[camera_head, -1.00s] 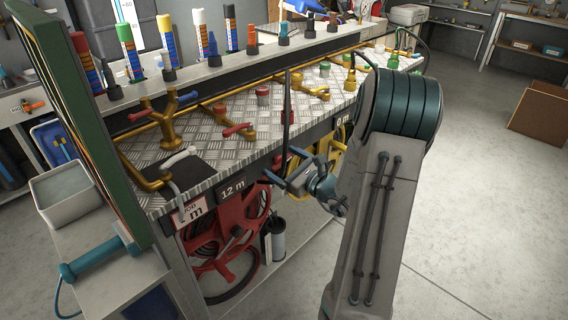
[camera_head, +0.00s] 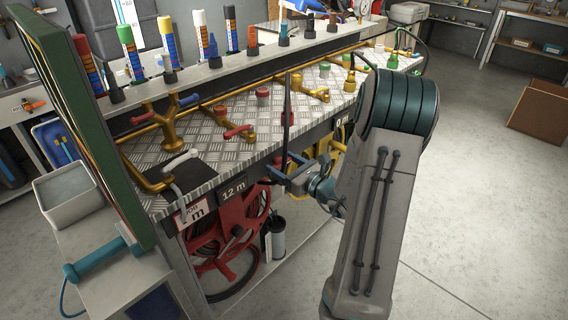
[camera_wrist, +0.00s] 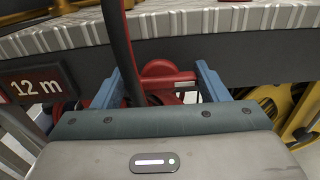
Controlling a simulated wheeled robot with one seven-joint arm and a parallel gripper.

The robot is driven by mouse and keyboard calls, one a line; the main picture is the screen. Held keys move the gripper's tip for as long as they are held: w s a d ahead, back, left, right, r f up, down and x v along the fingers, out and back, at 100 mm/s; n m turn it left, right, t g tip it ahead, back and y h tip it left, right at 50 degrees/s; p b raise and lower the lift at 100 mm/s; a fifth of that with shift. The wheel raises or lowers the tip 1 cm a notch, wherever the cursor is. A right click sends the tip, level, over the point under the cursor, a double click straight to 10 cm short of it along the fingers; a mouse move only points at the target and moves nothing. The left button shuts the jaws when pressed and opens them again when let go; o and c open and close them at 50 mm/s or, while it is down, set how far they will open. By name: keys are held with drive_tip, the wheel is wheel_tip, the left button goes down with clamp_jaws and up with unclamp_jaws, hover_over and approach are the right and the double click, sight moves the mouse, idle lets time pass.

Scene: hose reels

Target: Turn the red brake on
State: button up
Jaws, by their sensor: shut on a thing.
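The red brake (camera_wrist: 168,79), a rounded disc with a bar and a small pale label, sits under the bench edge in the wrist view. My gripper (camera_wrist: 165,82) has its two blue fingers on either side of the brake's bar and is shut on it. The right finger meets the bar's end; the left contact is partly hidden by a dark hose. In the head view my gripper (camera_head: 282,172) is at the bench's front edge, above and right of the red hose reel (camera_head: 238,230); the brake is mostly hidden there.
A dark upright hose (camera_wrist: 120,40) passes close to my left finger. A "12 m" sign (camera_head: 234,188) is left of my gripper. A yellow reel (camera_head: 335,150) is to the right. Valves and pipes line the metal benchtop (camera_head: 210,132).

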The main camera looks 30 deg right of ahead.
drive_tip(key=o, duration=1)
drive_tip(key=shift+c, duration=0.2)
drive_tip(key=v, duration=1.4)
